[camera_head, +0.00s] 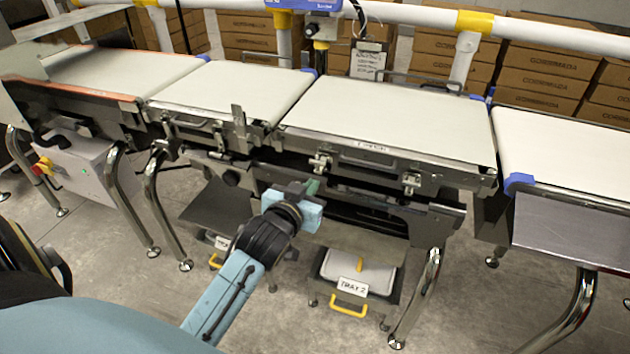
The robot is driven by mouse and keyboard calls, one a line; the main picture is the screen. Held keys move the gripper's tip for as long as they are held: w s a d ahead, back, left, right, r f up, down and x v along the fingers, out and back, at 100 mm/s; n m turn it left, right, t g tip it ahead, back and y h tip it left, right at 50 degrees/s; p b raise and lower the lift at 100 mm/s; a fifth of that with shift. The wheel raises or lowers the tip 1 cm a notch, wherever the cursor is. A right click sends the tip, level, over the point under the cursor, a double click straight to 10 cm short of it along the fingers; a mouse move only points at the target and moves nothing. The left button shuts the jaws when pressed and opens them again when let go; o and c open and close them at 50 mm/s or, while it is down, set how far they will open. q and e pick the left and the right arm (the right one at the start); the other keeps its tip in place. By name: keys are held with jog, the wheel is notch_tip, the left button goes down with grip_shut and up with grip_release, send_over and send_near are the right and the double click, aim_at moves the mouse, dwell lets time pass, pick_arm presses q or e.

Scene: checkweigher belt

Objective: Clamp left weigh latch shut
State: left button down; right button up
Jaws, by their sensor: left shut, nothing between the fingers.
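The weigh section is the middle conveyor with a broad white belt (390,115) and a metal front side. Its left weigh latch (320,162) is a small metal clasp at the left of that side. A matching right latch (411,182) sits further right, past a handle plate (366,160). I cannot tell from this view how far the left latch is closed. My left gripper (312,187) is shut and empty, just below and slightly left of the left latch, seemingly apart from it. Its pale blue body hides part of the frame behind. My right gripper is not in view.
A narrower belt (235,90) adjoins on the left, with an upright metal bracket (240,130) at its front. Another belt (570,155) stands right. Below are a TRAY 2 bin (357,270) and metal legs (418,300). Boxes (545,65) are stacked behind a white rail.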

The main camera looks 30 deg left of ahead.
pick_arm(q)
notch_tip(320, 180, up, 6)
jog(key=s+a+n+t+y+b, duration=0.1)
jog(key=shift+s+r+t, duration=0.2)
jog(key=shift+t, duration=0.1)
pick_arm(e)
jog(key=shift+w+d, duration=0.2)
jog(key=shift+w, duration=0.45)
pick_arm(q)
jog(key=shift+w+a, duration=0.1)
jog(key=shift+a, duration=0.05)
